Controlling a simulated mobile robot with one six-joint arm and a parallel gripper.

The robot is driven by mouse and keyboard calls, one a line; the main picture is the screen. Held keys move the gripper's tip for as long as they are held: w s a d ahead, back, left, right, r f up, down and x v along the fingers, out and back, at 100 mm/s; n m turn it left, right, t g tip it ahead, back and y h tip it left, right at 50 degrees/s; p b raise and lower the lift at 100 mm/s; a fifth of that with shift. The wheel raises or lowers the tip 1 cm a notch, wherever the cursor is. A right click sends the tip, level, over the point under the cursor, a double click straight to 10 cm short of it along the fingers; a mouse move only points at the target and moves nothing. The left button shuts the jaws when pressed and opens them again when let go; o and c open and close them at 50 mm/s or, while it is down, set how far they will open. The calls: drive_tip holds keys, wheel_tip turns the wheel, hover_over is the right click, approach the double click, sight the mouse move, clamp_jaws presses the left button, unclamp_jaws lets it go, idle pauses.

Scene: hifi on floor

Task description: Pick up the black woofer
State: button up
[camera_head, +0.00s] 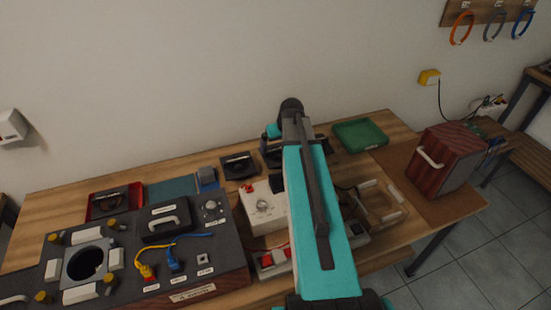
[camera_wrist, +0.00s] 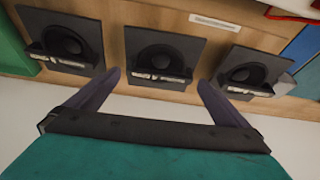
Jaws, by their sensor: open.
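Three black woofers, each on a dark square plate with a pale-labelled ledge, stand in a row in the wrist view: the left woofer (camera_wrist: 66,42), the middle woofer (camera_wrist: 161,60) and the right woofer (camera_wrist: 246,74). I cannot tell which one the task means. My gripper (camera_wrist: 158,82) is open and empty, its two fingers spread on either side of the middle woofer's near edge. It appears apart from all of them. In the head view one woofer (camera_head: 239,165) shows left of my arm; my arm partly hides the others and the fingers.
A green tray (camera_head: 361,135) lies right of my arm, a blue mat (camera_head: 172,190) and red tray (camera_head: 92,213) left. A dark panel with knobs and cables (camera_head: 215,285), a white box with a dial (camera_head: 262,206) and a wooden speaker cabinet (camera_head: 455,152) crowd the table.

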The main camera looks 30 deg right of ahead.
drive_tip(key=shift+x, duration=1.05)
drive_tip(key=shift+c, duration=0.4)
drive_tip(key=c, duration=1.8)
drive_tip(key=shift+o, duration=0.2)
drive_tip(key=shift+r, duration=0.2)
wheel_tip(320, 180, up, 10)
drive_tip(key=b, duration=0.2)
drive_tip(key=shift+f, duration=0.15)
